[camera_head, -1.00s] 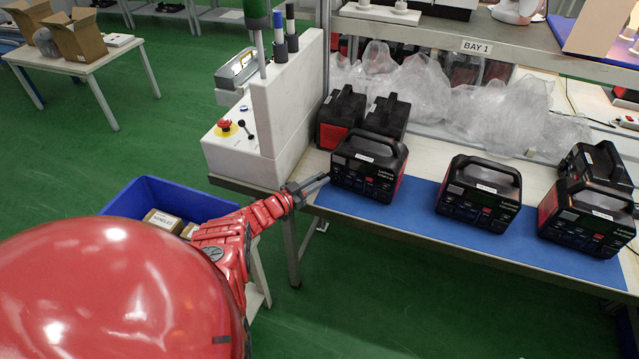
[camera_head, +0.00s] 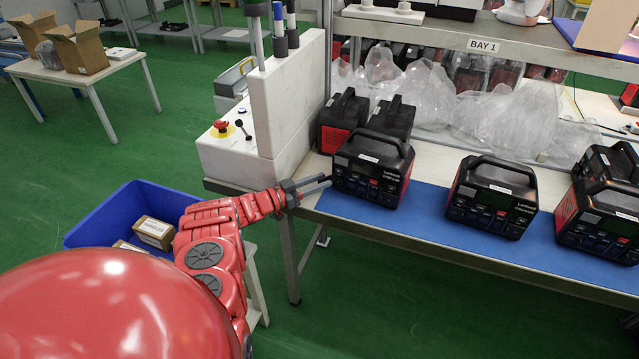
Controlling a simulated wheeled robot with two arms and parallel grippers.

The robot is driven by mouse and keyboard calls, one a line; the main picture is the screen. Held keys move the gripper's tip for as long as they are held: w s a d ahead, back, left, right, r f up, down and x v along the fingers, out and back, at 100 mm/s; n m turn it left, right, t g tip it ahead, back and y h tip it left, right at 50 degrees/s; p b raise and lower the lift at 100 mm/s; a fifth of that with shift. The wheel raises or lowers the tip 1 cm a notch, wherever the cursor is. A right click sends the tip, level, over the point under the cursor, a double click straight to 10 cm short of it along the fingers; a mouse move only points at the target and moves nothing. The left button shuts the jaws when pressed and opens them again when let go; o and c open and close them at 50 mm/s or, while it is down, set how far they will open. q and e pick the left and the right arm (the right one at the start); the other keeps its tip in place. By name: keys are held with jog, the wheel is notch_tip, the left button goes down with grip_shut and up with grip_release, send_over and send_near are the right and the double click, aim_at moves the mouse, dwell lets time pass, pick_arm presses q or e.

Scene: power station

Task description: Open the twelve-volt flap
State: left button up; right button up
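A black power station (camera_head: 372,168) with a top handle stands upright on the blue mat (camera_head: 420,213) at the left end of the bench. Its front panel faces me, with small ports and a label. I cannot make out which cover is the twelve-volt flap. My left gripper (camera_head: 328,183) comes in from the left, just left of this station's lower front corner. Its two fingers are slightly apart with nothing seen between them. I cannot tell whether the fingertips touch the casing. My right gripper is not in view.
More power stations stand to the right on the mat (camera_head: 492,197) (camera_head: 602,222) and two behind, at left (camera_head: 342,118). A white control box (camera_head: 238,150) with a red button borders the bench's left end. A blue bin (camera_head: 100,225) with cartons sits on the floor side.

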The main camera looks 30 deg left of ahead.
pick_arm(q)
jog(key=shift+o, duration=0.4)
jog(key=v, duration=0.7)
jog(key=shift+s+a, duration=0.1)
jog(key=shift+s, duration=0.15)
